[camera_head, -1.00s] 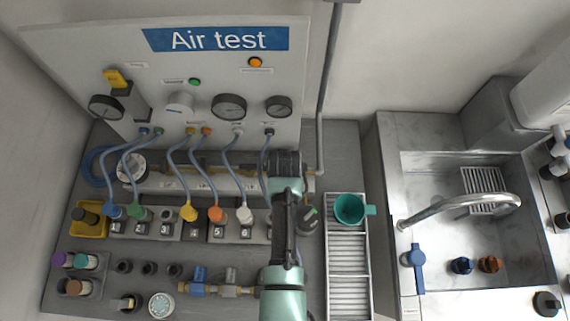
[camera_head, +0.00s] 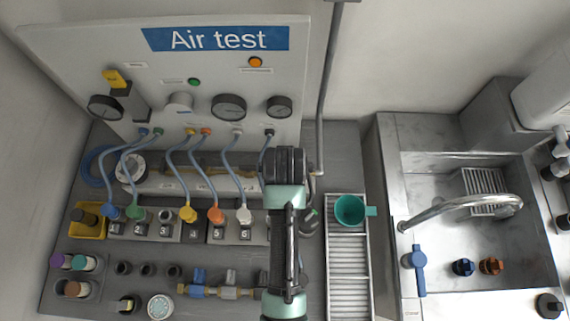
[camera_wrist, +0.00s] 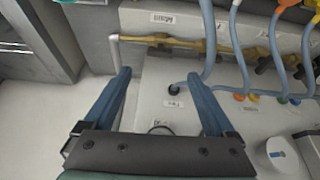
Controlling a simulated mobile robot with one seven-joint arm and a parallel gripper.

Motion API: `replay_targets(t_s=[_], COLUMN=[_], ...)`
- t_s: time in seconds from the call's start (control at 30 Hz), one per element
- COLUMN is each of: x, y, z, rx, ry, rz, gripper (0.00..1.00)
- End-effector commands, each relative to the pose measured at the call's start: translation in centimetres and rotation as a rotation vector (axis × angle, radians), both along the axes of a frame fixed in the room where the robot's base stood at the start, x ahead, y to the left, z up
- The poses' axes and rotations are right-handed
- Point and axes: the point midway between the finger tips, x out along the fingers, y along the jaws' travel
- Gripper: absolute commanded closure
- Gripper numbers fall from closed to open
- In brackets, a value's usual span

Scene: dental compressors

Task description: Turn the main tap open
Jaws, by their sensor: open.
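My gripper (camera_wrist: 160,75) is open in the wrist view, its two blue fingers wide apart with nothing between them. In the head view my arm hides the fingers. I cannot tell for sure which handle is the main tap. A yellow handle (camera_head: 117,78) sits at the panel's upper left. A blue-handled valve (camera_head: 198,278) lies on the bench, and a blue lever (camera_head: 415,262) stands by the sink.
The Air test panel (camera_head: 75,55) carries gauges and several hoses leading to numbered stations. A vertical grey pipe (camera_head: 326,90) stands at its right edge. A green cup (camera_head: 350,209) rests on a slotted rack (camera_head: 347,270), left of the sink (camera_head: 440,240).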

Motion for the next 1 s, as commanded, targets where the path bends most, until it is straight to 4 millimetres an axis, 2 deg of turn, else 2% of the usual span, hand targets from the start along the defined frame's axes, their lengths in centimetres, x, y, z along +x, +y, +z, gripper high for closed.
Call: replay_targets(t_s=[0.1,0.3,1.0], x=[-0.7,-1.3,-1.5], y=[0.0,0.0,0.0], z=[1.5,3.1,3.5], rx=[0.000,0.000,0.000], ry=[-0.002,0.000,0.001], rz=[0.000,0.000,0.000], gripper=[0.10,0.10,0.10])
